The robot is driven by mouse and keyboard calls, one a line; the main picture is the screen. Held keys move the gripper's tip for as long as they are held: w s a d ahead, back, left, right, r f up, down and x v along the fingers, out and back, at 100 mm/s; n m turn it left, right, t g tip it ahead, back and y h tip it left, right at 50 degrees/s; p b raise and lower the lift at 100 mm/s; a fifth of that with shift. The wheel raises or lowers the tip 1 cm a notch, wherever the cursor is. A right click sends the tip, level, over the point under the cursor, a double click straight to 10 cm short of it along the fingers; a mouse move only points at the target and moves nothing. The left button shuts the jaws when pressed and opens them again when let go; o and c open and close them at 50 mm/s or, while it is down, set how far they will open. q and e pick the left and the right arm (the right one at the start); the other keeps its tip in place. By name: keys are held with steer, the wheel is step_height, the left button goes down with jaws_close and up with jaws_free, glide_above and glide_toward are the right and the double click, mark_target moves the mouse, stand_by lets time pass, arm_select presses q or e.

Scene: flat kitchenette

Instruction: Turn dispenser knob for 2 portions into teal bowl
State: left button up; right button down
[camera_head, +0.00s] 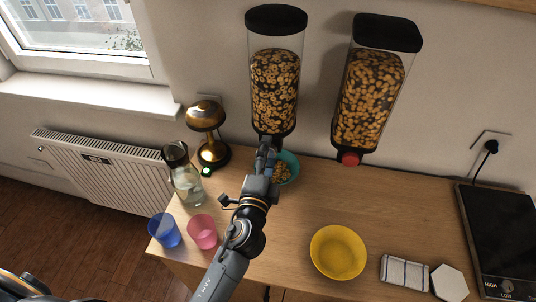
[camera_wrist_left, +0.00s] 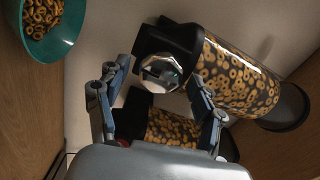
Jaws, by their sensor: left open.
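The left cereal dispenser (camera_head: 274,80) hangs on the wall, filled with ring cereal. The teal bowl (camera_head: 293,177) sits on the counter below it, partly hidden by my arm, with cereal rings in it. The bowl also shows in the left wrist view (camera_wrist_left: 70,42). My left gripper (camera_head: 266,146) is at the dispenser's base. In the left wrist view its open fingers (camera_wrist_left: 160,74) stand on either side of the silver faceted dispenser knob (camera_wrist_left: 158,70). I cannot tell whether they touch it. The knob is hidden in the head view. My right gripper is not in view.
A second dispenser (camera_head: 370,90) with a red knob (camera_head: 348,159) hangs to the right. A yellow bowl (camera_head: 338,252), blue cup (camera_head: 164,231), pink cup (camera_head: 203,232), glass bottle (camera_head: 187,185) and brass lamp (camera_head: 206,118) stand on the counter. A dark hob (camera_head: 505,235) is at right.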

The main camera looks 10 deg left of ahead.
arm_select(q)
steer(key=shift+s, duration=0.1)
steer(key=s, duration=0.7)
steer(key=shift+s, duration=0.15)
steer(key=shift+s+f, duration=0.1)
stand_by(0.4)
